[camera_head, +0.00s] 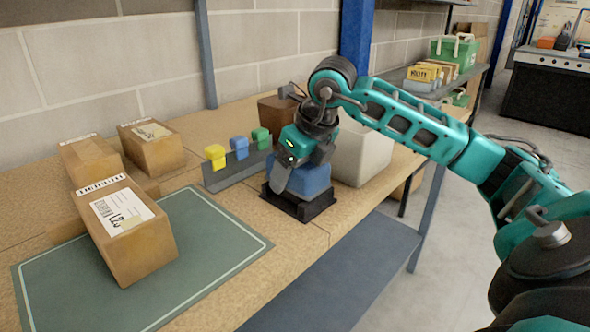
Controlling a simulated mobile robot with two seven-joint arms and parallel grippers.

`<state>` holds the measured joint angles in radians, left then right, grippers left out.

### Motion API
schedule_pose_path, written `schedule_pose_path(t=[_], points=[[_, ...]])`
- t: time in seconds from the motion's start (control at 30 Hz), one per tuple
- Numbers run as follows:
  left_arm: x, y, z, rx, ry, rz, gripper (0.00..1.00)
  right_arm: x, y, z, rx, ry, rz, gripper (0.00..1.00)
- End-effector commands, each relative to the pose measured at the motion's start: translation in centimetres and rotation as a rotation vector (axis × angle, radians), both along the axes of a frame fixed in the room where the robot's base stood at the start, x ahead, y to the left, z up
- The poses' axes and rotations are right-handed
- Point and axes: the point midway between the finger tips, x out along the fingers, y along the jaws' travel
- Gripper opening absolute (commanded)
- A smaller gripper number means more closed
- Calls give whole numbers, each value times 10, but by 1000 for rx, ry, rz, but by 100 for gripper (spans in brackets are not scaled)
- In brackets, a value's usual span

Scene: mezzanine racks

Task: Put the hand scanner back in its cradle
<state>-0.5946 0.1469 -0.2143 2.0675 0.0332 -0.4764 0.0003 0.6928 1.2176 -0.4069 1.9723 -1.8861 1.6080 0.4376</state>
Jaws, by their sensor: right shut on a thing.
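My right gripper (285,172) reaches in from the right and points down over the bench. It is shut on the blue hand scanner (311,181), and its fingers and wrist hide part of the scanner. The black cradle (303,211) stands on the bench near the front edge, directly under the scanner. The scanner's lower end is at or just over the cradle; I cannot tell whether it is fully seated. My left gripper is out of view.
A grey rail (235,172) with yellow, blue and green pieces stands left of the cradle. A pale bin (362,153) is close on the right, and a brown box (275,112) is behind. Cardboard boxes (143,240) stand at left; the green mat (215,250) has free room.

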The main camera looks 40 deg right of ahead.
Motion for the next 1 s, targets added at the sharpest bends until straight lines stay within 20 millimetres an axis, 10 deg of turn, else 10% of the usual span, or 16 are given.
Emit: schedule_pose_path(t=[0.33,0.37,0.6,1.0], points=[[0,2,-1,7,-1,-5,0,0,0,0,0,-2,0,36],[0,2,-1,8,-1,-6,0,0,0,0,0,-2,0,78],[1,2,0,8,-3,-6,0,0,0,-1,0,-1,0,100],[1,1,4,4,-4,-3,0,-6,-1,15,-1,-2,0,100]])
